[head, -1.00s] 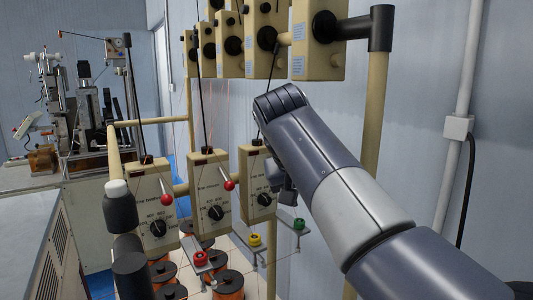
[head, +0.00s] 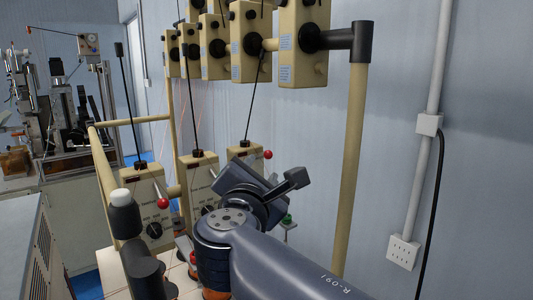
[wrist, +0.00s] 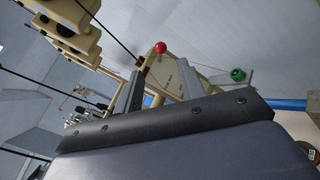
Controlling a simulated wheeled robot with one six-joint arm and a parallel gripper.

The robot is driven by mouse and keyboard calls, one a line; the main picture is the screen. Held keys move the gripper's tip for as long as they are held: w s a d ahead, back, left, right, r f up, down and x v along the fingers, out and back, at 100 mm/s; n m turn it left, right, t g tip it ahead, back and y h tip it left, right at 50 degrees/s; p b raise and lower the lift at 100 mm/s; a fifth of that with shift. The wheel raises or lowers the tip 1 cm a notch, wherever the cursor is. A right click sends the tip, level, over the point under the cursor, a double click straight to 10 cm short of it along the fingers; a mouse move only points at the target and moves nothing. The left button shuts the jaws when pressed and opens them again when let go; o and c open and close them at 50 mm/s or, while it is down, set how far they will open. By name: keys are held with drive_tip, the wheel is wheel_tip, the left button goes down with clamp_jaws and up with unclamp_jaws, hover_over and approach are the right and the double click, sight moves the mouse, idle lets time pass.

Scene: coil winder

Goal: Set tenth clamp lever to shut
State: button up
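Cream tension boxes with red-ball clamp levers stand in a row in the head view. The nearest box (head: 243,158) is mostly hidden by my arm; its lever's red ball (head: 267,154) shows at its upper right. The left box's lever (head: 162,198) points down with its red ball low. No number marks the tenth lever. In the wrist view my gripper (wrist: 157,88) is open, its two grey fingers apart. The nearest box (wrist: 175,80) shows between them, and the red ball (wrist: 160,47) lies just beyond the fingertips; I cannot tell whether they touch.
More boxes (head: 303,42) hang on the upper rail, and thin black rods rise from the lower boxes. A cream post (head: 352,165) stands right of my arm. A green knob (wrist: 237,74) sits right of the fingers. The wall at right has a conduit and socket.

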sight(268, 156)
drive_tip(key=w+p, duration=0.1)
drive_tip(key=w, duration=0.2)
drive_tip(key=w+d+p, duration=0.1)
drive_tip(key=w, duration=0.3)
drive_tip(key=w+d+p, duration=0.1)
drive_tip(key=w, duration=0.2)
drive_tip(key=shift+w, duration=0.2)
clamp_jaws()
